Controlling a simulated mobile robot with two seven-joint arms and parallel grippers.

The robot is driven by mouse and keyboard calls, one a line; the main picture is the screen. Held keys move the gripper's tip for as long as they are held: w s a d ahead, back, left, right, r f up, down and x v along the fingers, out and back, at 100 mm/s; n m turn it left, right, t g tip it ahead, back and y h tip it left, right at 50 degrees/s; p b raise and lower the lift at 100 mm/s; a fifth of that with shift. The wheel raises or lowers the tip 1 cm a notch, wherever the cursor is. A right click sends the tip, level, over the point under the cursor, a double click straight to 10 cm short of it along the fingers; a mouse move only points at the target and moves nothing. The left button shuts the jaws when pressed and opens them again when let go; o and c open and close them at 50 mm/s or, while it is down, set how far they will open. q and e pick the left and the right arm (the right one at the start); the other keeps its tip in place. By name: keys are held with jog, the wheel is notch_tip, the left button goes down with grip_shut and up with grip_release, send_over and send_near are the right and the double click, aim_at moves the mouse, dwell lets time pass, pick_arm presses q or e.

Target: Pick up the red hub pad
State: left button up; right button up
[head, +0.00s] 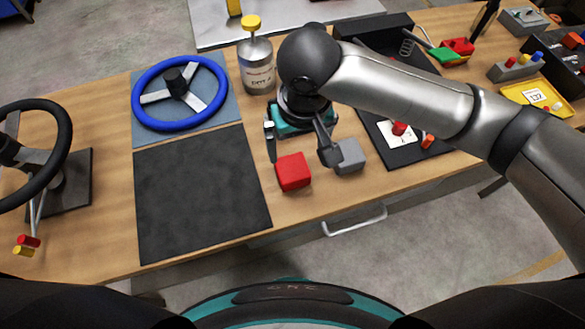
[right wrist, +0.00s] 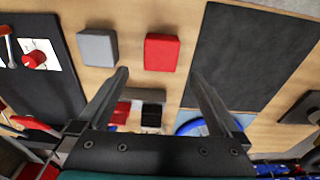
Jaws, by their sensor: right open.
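The red hub pad (head: 293,172) is a small red block on the wooden table, just right of a black mat. In the right wrist view the red hub pad (right wrist: 162,52) lies ahead of the fingertips, within the gap between them. My right gripper (head: 299,159) is open and empty, pointing down over the table just behind the pad in the head view. The right gripper also shows in the right wrist view (right wrist: 159,76), its two fingers apart. I cannot tell how high the fingertips are above the pad. My left gripper is not in view.
A grey block (head: 349,156) sits close right of the red pad. A black mat (head: 200,195) lies empty to the left. A blue steering wheel (head: 152,117), a yellow-capped bottle (head: 258,77) and a black steering wheel (head: 62,150) stand farther back or left.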

aim_at(293, 167)
jog(key=f, duration=0.2)
jog(key=f+b, duration=0.1)
jog(key=f, duration=0.2)
jog(key=w+f, duration=0.1)
jog(key=f, duration=0.1)
jog(key=shift+a+f, duration=0.2)
jog(key=shift+w+a+f+b, duration=0.1)
jog(key=shift+w+f+b, duration=0.15)
jog(key=shift+f, duration=0.65)
jog(key=shift+w+a+f+b, duration=0.1)
jog(key=shift+f+b, duration=0.3)
jog(key=shift+f, duration=0.45)
jog(key=shift+w+a+f+b, duration=0.1)
jog(key=shift+w+f+b, duration=0.15)
jog(key=shift+f, duration=0.65)
jog(key=c, duration=1)
jog(key=shift+c, duration=0.4)
jog(key=shift+r, duration=0.2)
